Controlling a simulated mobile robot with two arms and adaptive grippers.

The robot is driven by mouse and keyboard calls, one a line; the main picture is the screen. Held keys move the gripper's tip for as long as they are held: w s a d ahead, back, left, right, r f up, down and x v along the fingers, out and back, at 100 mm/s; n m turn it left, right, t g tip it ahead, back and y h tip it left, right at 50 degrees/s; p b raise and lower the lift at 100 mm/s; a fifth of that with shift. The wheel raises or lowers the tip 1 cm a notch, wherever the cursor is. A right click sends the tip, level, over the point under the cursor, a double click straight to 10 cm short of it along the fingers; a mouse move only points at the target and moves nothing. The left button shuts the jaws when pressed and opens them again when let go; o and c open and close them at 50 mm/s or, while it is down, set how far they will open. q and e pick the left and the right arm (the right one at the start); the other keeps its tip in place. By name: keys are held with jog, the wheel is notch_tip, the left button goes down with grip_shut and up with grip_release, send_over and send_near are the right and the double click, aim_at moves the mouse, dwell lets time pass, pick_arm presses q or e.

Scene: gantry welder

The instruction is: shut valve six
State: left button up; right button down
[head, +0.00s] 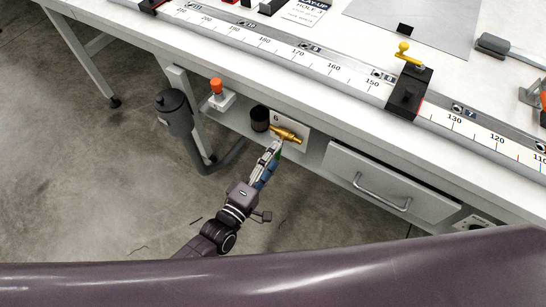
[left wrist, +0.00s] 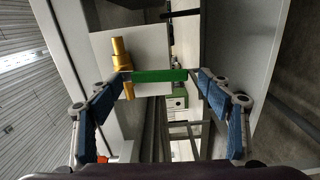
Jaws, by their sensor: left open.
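Valve six is a brass valve (head: 287,134) on a pale plate marked 6 (head: 300,130), under the table's front edge. In the left wrist view its brass body (left wrist: 121,55) stands upright in the picture, left of centre. Its green lever (left wrist: 160,76) reaches right from the body, across the body's line. In the head view the lever is mostly hidden by my gripper. My left gripper (head: 274,154) is open just in front of the valve. In the left wrist view the lever lies between its fingertips (left wrist: 160,83); I cannot tell whether they touch it. My right gripper is not in view.
A black cylinder (head: 260,119) sits just left of the valve, and an orange-red button on a white box (head: 216,87) further left. A grey canister with a hose (head: 174,112) hangs beyond. A drawer with a handle (head: 387,186) is to the right. The tabletop overhangs the valve.

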pick_arm(q)
jog(key=v, duration=1.2)
jog(key=shift+f, duration=0.1)
jog(key=s+a+f+m+g+y, duration=0.15)
jog(key=a+f, duration=0.25)
jog(key=f, duration=0.4)
jog(key=s+a+f+m+g+y, duration=0.1)
jog(key=a+f+m+g+y, duration=0.2)
jog(key=f, duration=0.6)
jog(key=s+a+f+m+g+y, duration=0.1)
jog(key=s+a+f+m+y, duration=0.1)
jog(key=a+f, duration=0.45)
jog(key=s+a+f+m+g+y, duration=0.1)
jog(key=s+a+f+m+g, duration=0.1)
jog(key=s+f, duration=0.4)
jog(key=s+a+f+m+g+y, duration=0.1)
jog(key=s+f, duration=0.4)
jog(key=s, duration=0.6)
jog(key=s+a+f+m+g+y, duration=0.2)
jog(key=s+f+g, duration=0.3)
jog(key=s, duration=0.4)
jog(key=shift+a+f+m, duration=0.55)
jog(key=shift+a+f, duration=0.1)
jog(key=shift+f, duration=0.2)
jog(key=shift+s, duration=0.1)
